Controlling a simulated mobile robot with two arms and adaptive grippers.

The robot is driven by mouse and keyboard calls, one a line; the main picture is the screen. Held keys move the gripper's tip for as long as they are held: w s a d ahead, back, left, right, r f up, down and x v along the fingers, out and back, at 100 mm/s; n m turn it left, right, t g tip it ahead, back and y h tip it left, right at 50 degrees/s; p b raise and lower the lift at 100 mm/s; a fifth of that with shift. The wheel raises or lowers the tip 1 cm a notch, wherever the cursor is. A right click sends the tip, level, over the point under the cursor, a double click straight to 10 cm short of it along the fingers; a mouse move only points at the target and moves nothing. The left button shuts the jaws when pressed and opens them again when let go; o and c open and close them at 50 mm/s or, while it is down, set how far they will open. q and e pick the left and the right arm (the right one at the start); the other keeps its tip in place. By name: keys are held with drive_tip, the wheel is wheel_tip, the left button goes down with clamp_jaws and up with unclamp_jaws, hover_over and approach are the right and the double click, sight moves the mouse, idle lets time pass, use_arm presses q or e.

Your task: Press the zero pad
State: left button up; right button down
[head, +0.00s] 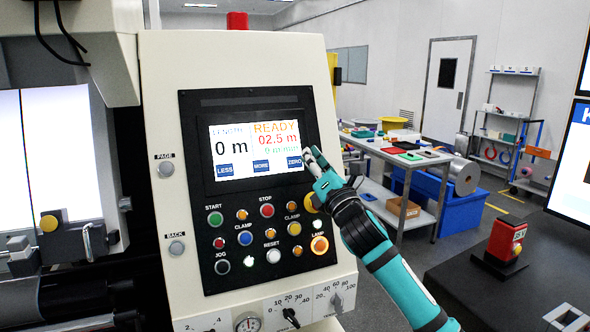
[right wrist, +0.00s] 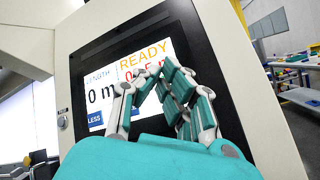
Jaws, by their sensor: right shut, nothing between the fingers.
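The zero pad (head: 294,162) is a blue rectangle marked ZERO at the lower right of the lit screen (head: 232,150). My right gripper (head: 312,156) is shut and empty, with its fingertips at the screen's right edge, right beside the pad. I cannot tell whether they touch the glass. In the right wrist view, the gripper's fingers (right wrist: 150,82) cover the lower right of the screen and hide the zero pad. The screen reads LENGTH 0 m, READY and 02.5 m. My left gripper is not in view.
The LESS pad (head: 225,170) and MORE pad (head: 261,166) sit left of ZERO. Several buttons, such as the green START (head: 215,219) and red STOP (head: 267,210), lie below the screen. A workbench (head: 400,155) stands behind on the right.

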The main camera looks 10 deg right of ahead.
sight(295, 162)
drive_tip(key=shift+w+a+f+b, duration=0.15)
drive_tip(key=shift+w+f, duration=0.1)
drive_tip(key=shift+w, duration=0.3)
drive_tip(key=shift+w+a+f+b, duration=0.1)
drive_tip(key=shift+w+f+b, duration=0.1)
drive_tip(key=shift+w, duration=0.4)
drive_tip(key=shift+w+a+f+b, duration=0.15)
drive_tip(key=shift+w+f, duration=0.1)
drive_tip(key=shift+w, duration=0.3)
drive_tip(key=shift+w, duration=0.1)
drive_tip(key=shift+w+f, duration=0.15)
drive_tip(key=shift+w, duration=0.1)
drive_tip(key=shift+w+a+f+b, duration=0.1)
drive_tip(key=shift+w+f+b, duration=0.05)
drive_tip(key=shift+w+b, duration=0.2)
idle(0.8)
drive_tip(key=shift+s, duration=0.1)
drive_tip(key=shift+s+r+p, duration=0.3)
drive_tip(key=shift+s+p, duration=0.25)
drive_tip(key=shift+s, duration=0.1)
